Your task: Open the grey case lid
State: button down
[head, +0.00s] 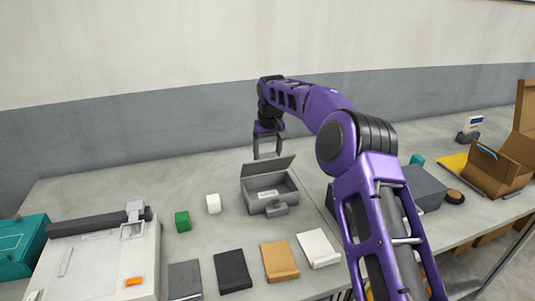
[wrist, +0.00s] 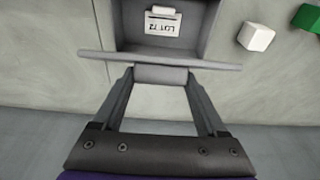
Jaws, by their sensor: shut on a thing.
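The grey case (head: 247,203) stands on the table in the middle of the head view. Its lid (head: 264,167) is raised and leans back, and the inside shows, with a small white label (head: 267,194) in it. In the wrist view the lid (wrist: 110,56) is seen edge-on, with the label (wrist: 162,26) reading "LOT 72" upside down. My gripper (head: 267,154) is behind the lid. In the wrist view its fingers (wrist: 160,76) are on either side of a grey grip piece (wrist: 160,74) on the lid's outer side, shut on it.
A white cube (head: 213,204) and a green cube (head: 182,221) stand left of the case. Black (head: 232,271), tan (head: 280,262) and white (head: 318,248) flat pieces lie in front. A white machine (head: 100,265) is at left, a cardboard box (head: 500,165) at right.

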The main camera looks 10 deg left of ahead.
grip_release()
jog(key=v, duration=1.7)
jog(key=shift+r, duration=0.2)
